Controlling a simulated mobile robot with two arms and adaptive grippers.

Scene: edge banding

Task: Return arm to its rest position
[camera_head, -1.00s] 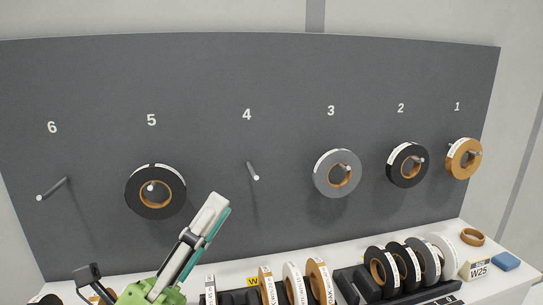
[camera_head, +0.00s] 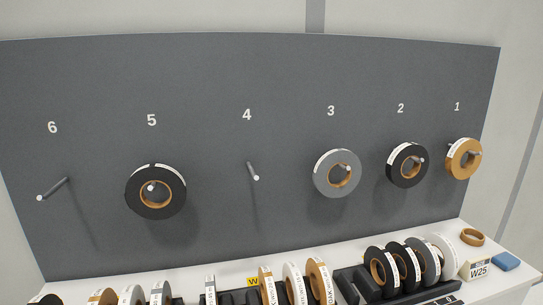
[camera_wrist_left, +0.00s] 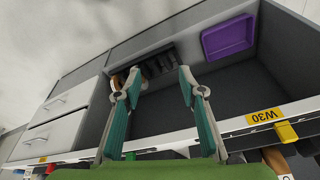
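My left gripper (camera_wrist_left: 160,78) shows in the left wrist view. Its two fingers stand apart with nothing between them, so it is open and empty. Beyond the fingers are a dark shelf with a purple tray (camera_wrist_left: 228,37) and a front edge with a yellow W30 label (camera_wrist_left: 265,116). Neither gripper shows in the head view, and my right gripper is not seen at all.
In the head view a grey board (camera_head: 290,90) has numbered pegs. Rolls hang on pegs 5 (camera_head: 141,207), 3 (camera_head: 322,178), 2 (camera_head: 396,170) and 1 (camera_head: 456,163). Pegs 4 (camera_head: 253,171) and 6 (camera_head: 53,188) are bare. Several rolls stand on the white shelf (camera_head: 225,270).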

